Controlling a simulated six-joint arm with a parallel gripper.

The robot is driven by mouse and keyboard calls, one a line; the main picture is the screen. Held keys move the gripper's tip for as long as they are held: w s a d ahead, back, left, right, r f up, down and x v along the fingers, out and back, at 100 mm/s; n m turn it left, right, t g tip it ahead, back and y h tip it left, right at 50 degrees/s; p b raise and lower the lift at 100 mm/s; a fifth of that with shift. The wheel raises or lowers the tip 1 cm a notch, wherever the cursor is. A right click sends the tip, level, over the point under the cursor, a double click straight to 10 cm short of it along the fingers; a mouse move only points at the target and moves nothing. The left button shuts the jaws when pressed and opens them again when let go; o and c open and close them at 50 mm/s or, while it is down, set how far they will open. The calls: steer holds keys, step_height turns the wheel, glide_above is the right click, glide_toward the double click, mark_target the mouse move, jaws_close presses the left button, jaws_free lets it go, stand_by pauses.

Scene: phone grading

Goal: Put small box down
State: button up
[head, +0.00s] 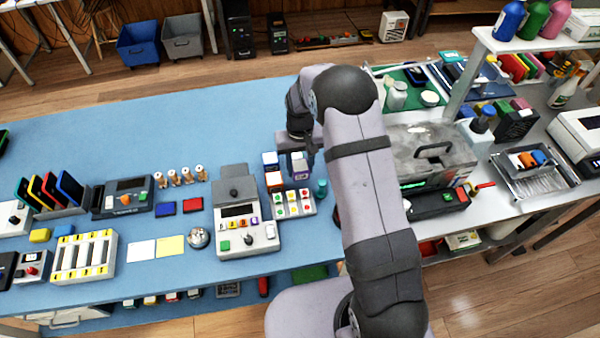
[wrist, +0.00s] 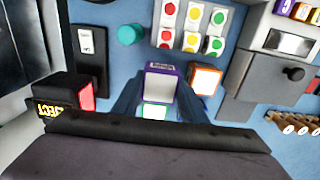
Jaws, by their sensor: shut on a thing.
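My gripper (wrist: 160,104) is shut on a small purple-edged box (wrist: 160,86) with a pale top, one finger on each side of it. In the head view this box (head: 300,169) shows under my gripper (head: 297,152), over the blue table. I cannot tell whether its bottom touches the table. A small orange-and-white box (wrist: 205,80) stands just right of it in the wrist view. A white-and-green face (wrist: 154,111) shows between the fingers; I cannot tell whether it is a separate box. A blue-and-white box (head: 270,159) stands left of my gripper in the head view.
A panel of coloured buttons (head: 293,203) and a teal cylinder (head: 320,188) are close by. A grey device with a display (head: 245,228) stands to the left. A red-and-black reject block (wrist: 70,93) is left in the wrist view. The far left blue table is clear.

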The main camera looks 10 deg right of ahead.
mark_target(300, 174)
steer(key=shift+f+p, duration=0.75)
steer(key=shift+f, duration=1.35)
steer(key=shift+f, duration=0.1)
steer(key=o, duration=1.1)
steer(key=shift+c, duration=0.2)
